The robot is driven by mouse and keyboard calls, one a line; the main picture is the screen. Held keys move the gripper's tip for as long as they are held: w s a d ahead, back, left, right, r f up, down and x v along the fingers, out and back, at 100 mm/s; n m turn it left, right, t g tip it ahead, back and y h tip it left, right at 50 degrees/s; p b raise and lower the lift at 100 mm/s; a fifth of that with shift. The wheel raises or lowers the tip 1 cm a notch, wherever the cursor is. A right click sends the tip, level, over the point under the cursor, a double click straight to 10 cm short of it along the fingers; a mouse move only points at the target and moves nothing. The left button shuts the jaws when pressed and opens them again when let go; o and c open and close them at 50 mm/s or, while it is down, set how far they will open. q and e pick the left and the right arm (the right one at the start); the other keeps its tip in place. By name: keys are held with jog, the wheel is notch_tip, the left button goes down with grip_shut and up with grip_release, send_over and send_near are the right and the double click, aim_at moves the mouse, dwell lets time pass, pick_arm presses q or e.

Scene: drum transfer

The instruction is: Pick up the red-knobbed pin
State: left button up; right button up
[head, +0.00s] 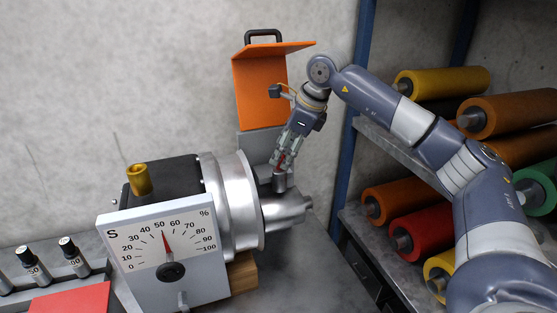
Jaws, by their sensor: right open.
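My right gripper (284,158) points down above the silver shaft (288,209) of the machine. Its fingers are open. A small patch of red, likely the knob of the red-knobbed pin (281,158), shows between or just behind the fingers, and they hide most of it. A short dark grey post (280,182) stands on the shaft right below the fingertips. I cannot tell whether the fingers touch the knob. My left gripper is not in view.
A silver drum (232,205) and a white dial panel (165,255) stand left of the gripper. An orange panel with a handle (260,90) stands behind it. A rack of coloured rollers (408,232) fills the right.

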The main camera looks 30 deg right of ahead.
aim_at(279, 170)
jog(key=shift+p+x, duration=0.3)
jog(key=shift+x, duration=0.75)
jog(key=shift+f, duration=0.3)
jog(key=shift+w+f, duration=0.1)
jog(key=shift+c, duration=0.9)
jog(key=c, duration=1)
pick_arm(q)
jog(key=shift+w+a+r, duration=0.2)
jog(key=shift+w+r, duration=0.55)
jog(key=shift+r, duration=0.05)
pick_arm(e)
jog(key=shift+c, duration=0.2)
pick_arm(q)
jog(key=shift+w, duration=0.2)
